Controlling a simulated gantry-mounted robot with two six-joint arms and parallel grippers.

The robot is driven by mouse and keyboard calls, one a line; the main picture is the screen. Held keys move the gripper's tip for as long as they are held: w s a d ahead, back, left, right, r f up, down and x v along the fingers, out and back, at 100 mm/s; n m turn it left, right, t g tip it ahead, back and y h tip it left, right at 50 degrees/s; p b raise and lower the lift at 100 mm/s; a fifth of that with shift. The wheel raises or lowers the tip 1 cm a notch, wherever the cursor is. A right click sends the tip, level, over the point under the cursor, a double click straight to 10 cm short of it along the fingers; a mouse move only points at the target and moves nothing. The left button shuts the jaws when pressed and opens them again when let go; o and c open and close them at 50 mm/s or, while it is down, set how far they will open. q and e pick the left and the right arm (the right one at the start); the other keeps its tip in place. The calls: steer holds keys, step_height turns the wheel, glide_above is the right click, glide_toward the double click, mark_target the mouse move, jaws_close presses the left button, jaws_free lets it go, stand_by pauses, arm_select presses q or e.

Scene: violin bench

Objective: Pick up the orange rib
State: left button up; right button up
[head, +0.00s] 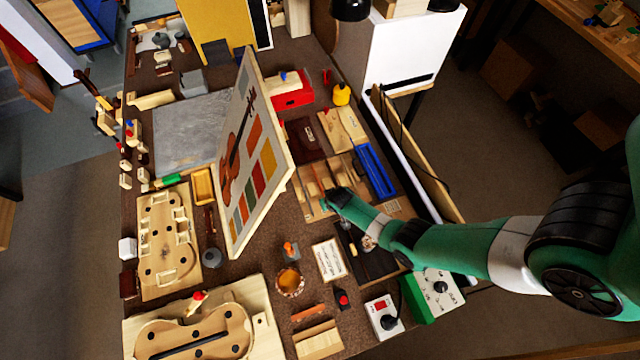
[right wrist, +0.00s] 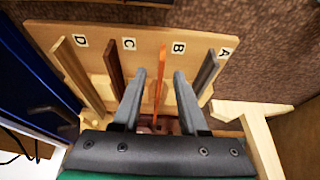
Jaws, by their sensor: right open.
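The orange rib (right wrist: 161,72) stands as a thin upright strip in a light wooden rack (right wrist: 145,38), beside the label B in the right wrist view. My right gripper (right wrist: 158,88) is open, with one grey finger on each side of the orange rib and a visible gap to both. The rib's lower end is hidden near the gripper body. In the head view my right gripper (head: 328,202) is over the rack, and its hand hides part of it. My left gripper is not in view.
The rack also holds a dark grey strip (right wrist: 207,72) by A, a dark brown strip (right wrist: 115,70) by C and a pale strip (right wrist: 78,72) by D. A blue tray (head: 376,172) lies beside the rack. A tilted picture board (head: 283,150) stands left of it.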

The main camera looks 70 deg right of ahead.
steer(key=shift+x, duration=0.9)
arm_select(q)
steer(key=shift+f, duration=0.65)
arm_select(e)
jaws_close()
steer(key=shift+r, duration=0.1)
